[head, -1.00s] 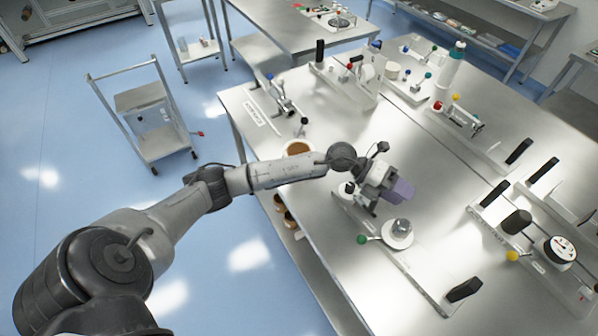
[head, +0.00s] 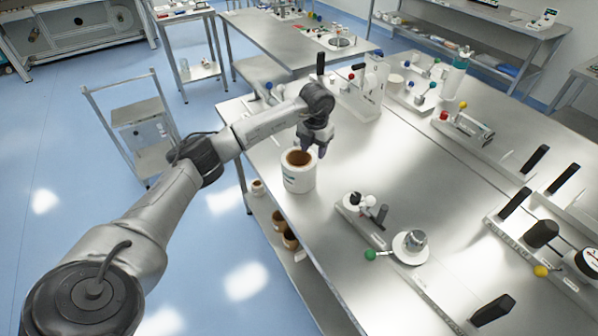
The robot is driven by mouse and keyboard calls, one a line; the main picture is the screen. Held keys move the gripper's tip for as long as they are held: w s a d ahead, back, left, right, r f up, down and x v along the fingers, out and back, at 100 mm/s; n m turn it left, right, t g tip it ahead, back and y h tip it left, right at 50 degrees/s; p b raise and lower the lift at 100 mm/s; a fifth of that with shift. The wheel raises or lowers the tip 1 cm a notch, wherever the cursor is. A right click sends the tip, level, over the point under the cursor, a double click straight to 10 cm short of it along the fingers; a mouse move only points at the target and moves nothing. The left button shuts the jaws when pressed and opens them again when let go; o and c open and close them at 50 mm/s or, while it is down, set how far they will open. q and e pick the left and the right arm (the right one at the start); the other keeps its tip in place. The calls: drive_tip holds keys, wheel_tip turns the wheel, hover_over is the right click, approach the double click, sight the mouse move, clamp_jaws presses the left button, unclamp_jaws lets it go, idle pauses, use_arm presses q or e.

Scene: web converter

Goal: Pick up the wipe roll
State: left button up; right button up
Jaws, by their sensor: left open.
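The wipe roll (head: 299,180) is a white cylinder with a brown core opening on top. It stands upright near the left edge of the steel table (head: 400,175). My left gripper (head: 321,150) points downward at the roll's upper right side in the head view. It is open and nothing shows between its fingers. Whether the fingers touch the roll cannot be told from this angle. My right gripper is out of view.
A fixture with a green knob (head: 370,255) and a round metal part (head: 411,246) stands to the right and nearer. Small brown-topped rolls (head: 290,239) sit on the lower shelf. Fixtures with black handles (head: 514,204) line the right. The table's middle is clear.

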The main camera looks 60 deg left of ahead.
sight(311, 164)
use_arm(q)
drive_tip(key=shift+f, duration=1.9)
drive_tip(key=shift+s+a+f, duration=0.1)
drive_tip(key=shift+s+f, duration=0.05)
drive_tip(key=shift+f, duration=1.15)
drive_tip(key=shift+s+a+f, duration=0.1)
drive_tip(key=shift+s+f, duration=0.05)
drive_tip(key=shift+f, duration=1.15)
clamp_jaws()
